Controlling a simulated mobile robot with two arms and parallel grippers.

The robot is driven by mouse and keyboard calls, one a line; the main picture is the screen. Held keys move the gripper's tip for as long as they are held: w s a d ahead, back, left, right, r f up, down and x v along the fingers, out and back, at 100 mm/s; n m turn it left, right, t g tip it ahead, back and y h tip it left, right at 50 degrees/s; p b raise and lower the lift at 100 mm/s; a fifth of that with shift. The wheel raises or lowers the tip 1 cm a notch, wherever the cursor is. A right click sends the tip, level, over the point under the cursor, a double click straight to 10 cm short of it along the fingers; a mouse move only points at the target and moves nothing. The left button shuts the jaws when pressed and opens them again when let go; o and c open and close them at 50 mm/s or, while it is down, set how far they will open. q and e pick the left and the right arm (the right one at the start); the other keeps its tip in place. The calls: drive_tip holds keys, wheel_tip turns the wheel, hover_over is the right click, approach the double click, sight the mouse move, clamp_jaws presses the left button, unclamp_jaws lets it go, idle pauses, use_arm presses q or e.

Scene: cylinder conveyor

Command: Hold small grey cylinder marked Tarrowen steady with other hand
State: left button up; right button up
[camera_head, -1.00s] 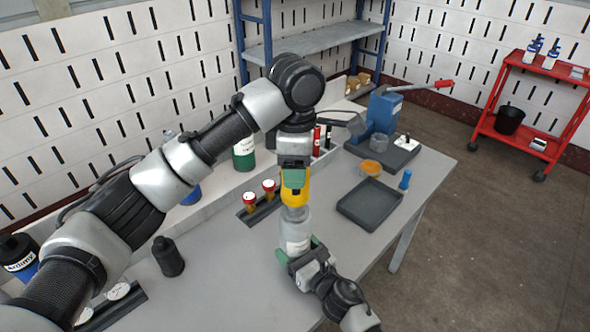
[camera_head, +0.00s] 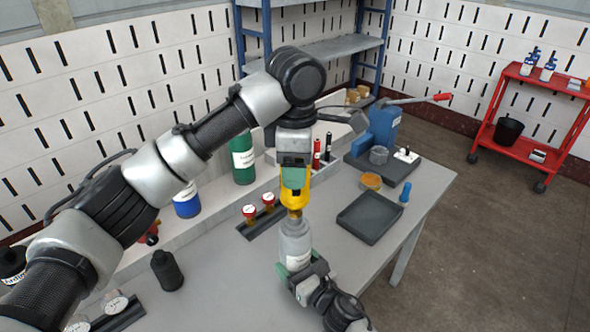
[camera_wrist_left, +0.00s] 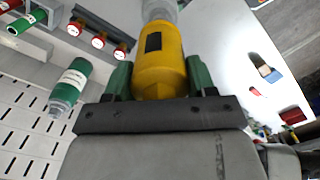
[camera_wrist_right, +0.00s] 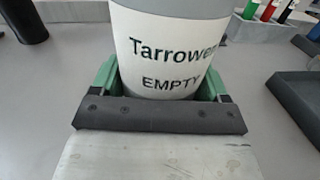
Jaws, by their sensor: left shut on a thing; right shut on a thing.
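The small grey cylinder (camera_head: 295,245) stands upright at the front of the bench. Its white label reads "Tarrowen EMPTY" in the right wrist view (camera_wrist_right: 170,60). My right gripper (camera_head: 296,266) is shut around its lower body. My left gripper (camera_head: 295,178) is above it, shut on a yellow cap-like piece (camera_head: 294,197), which also shows in the left wrist view (camera_wrist_left: 160,65). A brass-coloured neck shows between the yellow piece and the cylinder's shoulder. Whether the two still touch inside is hidden.
A dark bottle (camera_head: 167,270) stands further left. A blue lever press (camera_head: 383,125) stands behind.

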use_arm(q)
drive_tip(key=shift+r, duration=0.4)
drive_tip(key=shift+r, duration=1.5)
drive_tip(key=shift+r, duration=0.1)
drive_tip(key=shift+r, duration=3.65)
use_arm(e)
drive_tip(key=o, duration=1)
drive_tip(key=v, duration=1.1)
drive_tip(key=shift+s+d, duration=0.25)
drive_tip(key=shift+s, duration=0.05)
use_arm(q)
wheel_tip(320, 180, up, 5)
drive_tip(key=p, duration=0.6)
use_arm(e)
wheel_tip(320, 180, up, 6)
drive_tip(key=shift+d, duration=0.1)
